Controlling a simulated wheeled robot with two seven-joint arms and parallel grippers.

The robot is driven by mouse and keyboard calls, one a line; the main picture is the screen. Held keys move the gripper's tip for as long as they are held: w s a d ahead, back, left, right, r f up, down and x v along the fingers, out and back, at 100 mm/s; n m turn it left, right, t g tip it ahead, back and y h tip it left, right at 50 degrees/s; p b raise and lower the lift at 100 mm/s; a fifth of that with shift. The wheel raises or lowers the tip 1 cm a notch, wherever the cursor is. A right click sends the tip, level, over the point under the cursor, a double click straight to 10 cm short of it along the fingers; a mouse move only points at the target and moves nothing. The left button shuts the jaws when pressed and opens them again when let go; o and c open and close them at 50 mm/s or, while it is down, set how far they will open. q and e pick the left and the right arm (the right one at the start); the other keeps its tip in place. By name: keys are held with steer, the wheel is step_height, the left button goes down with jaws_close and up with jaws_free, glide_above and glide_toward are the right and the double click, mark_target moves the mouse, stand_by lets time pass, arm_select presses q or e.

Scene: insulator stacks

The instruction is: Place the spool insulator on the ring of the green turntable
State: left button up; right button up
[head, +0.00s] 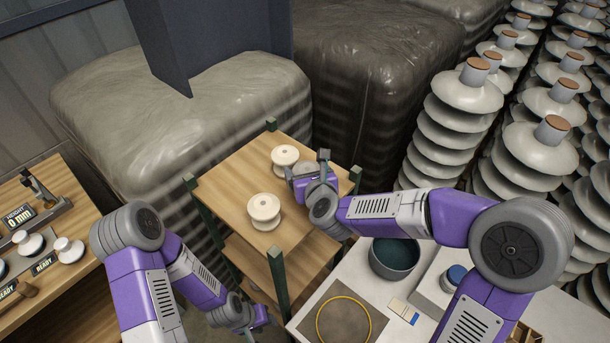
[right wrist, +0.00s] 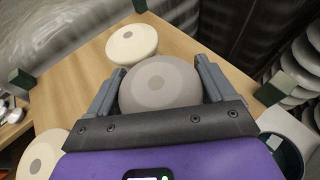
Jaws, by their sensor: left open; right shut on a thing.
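My right gripper (head: 306,166) is over the wooden top of the green-posted shelf. In the right wrist view it is shut on a grey round insulator (right wrist: 160,84), with one finger on each side. The head view mostly hides this insulator behind the gripper. Two cream insulators stand apart on the shelf top: one near the back (head: 285,156), one near the front (head: 264,208). My left gripper (head: 262,320) is low beside the shelf, open and empty. I cannot make out a green turntable.
A wooden bench at left holds a height gauge (head: 20,215) and white pieces (head: 66,250). Tall insulator stacks (head: 458,110) crowd the right; wrapped bales stand behind.

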steer(key=shift+f, duration=0.7)
steer(key=shift+f, duration=0.1)
steer(key=o, duration=1.2)
